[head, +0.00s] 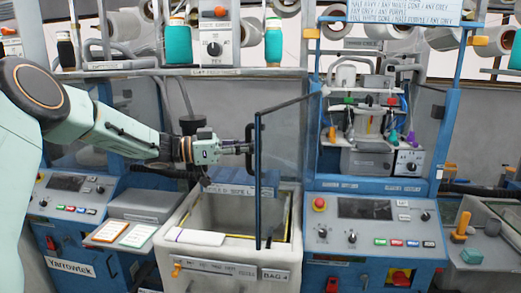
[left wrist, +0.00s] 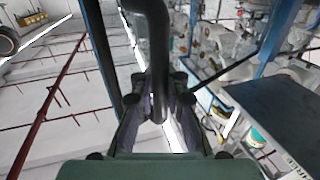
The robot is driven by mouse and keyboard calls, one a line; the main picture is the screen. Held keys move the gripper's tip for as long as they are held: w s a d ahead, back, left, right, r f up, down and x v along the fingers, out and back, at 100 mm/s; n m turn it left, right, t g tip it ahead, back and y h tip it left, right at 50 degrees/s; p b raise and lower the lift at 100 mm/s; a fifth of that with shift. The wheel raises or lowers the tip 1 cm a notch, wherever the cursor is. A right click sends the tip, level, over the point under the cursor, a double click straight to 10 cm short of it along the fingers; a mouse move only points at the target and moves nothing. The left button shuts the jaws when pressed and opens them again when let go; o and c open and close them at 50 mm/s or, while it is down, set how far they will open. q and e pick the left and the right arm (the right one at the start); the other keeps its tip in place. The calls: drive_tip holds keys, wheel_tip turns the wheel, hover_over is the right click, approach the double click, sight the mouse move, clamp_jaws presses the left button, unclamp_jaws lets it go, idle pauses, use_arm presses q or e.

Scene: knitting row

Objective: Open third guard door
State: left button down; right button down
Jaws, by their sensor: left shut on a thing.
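The guard door (head: 282,150) is a clear panel in a dark blue frame in the head view. It stands swung out at an angle from the blue machine frame (head: 312,130), with its free edge toward me. Its black handle (head: 251,133) is on that free edge. My left gripper (head: 247,148) reaches in from the left and is shut on the handle. In the left wrist view the dark handle (left wrist: 158,60) runs between the two fingers of the gripper (left wrist: 158,112). My right gripper is in neither view.
A grey bin (head: 180,221) stands below the door, with a white card on its rim. The machine's control panel (head: 370,236) is to the right and another panel (head: 75,200) to the left. Yarn cones (head: 178,45) stand on a shelf above.

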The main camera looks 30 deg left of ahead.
use_arm(q)
drive_tip(key=shift+a, duration=0.3)
drive_tip(key=c, duration=1.8)
unclamp_jaws()
drive_tip(key=o, duration=0.5)
drive_tip(key=shift+s+r, duration=0.1)
drive_tip(key=shift+s, duration=0.3)
drive_tip(key=shift+c, duration=0.2)
drive_tip(key=shift+w+f, duration=0.2)
drive_tip(key=shift+w, duration=0.1)
drive_tip(key=v, duration=1.2)
drive_tip(key=shift+r, duration=0.2)
drive_tip(key=shift+s, duration=0.1)
drive_tip(key=shift+a, duration=0.15)
drive_tip(key=shift+w, duration=0.2)
